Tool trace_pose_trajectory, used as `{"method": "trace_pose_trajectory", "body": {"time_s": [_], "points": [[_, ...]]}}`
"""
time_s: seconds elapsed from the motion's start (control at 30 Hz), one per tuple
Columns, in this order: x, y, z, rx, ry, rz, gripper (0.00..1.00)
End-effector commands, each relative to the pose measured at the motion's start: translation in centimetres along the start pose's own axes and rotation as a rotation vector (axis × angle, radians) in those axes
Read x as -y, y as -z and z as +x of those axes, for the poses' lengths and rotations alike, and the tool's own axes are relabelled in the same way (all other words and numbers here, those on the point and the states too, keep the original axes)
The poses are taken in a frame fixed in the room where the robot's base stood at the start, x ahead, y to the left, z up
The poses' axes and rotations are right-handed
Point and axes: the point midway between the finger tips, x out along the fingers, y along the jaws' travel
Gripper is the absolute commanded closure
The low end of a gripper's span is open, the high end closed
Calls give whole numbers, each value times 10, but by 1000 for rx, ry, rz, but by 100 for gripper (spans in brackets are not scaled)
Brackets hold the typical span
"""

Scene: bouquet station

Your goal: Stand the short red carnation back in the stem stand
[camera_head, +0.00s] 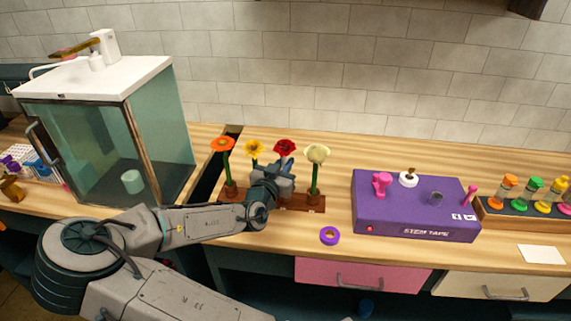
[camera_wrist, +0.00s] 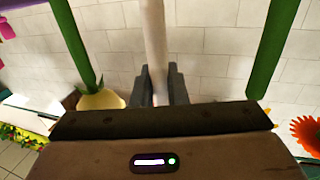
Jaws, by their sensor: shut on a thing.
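The red carnation (camera_head: 285,147) stands roughly upright, its bloom just above my gripper (camera_head: 277,180). My gripper is shut on its stem, at the brown wooden stem stand (camera_head: 306,203). In the wrist view, a pale stem (camera_wrist: 154,35) runs down between the two dark fingers (camera_wrist: 161,88). The arm and gripper hide the stem's lower end and the middle of the stand in the head view. I cannot tell whether the stem sits in a hole.
An orange flower (camera_head: 222,144) and a cream flower (camera_head: 317,154) stand at the stand's two ends. A purple tape ring (camera_head: 329,235) and purple stem-tape machine (camera_head: 415,205) are to the right; a glass cabinet (camera_head: 160,130) is left.

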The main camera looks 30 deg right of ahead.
Motion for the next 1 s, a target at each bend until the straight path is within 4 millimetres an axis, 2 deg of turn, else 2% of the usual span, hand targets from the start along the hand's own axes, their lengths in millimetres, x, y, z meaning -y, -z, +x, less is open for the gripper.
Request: {"method": "trace_pose_trajectory", "body": {"time_s": [1.0], "points": [[0, -10, 0, 0, 0, 1, 100]]}}
